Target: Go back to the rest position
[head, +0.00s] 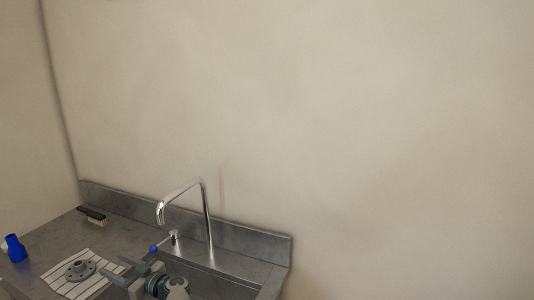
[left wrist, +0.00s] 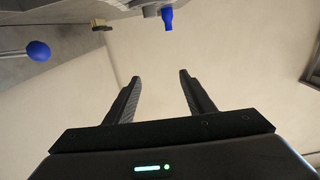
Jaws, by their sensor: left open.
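My left gripper (head: 113,267) is in the lower part of the head view, over the sink area and just right of a striped cloth. Its jaws are open. In the left wrist view the two dark fingers (left wrist: 159,76) stand apart with only a plain pale surface between them, so it holds nothing. My right gripper is not in view.
A grey counter (head: 130,238) has a sink with a chrome faucet (head: 206,215) and a blue-tipped lever (head: 154,248). A grey flanged part (head: 80,270) lies on the striped cloth (head: 58,278).

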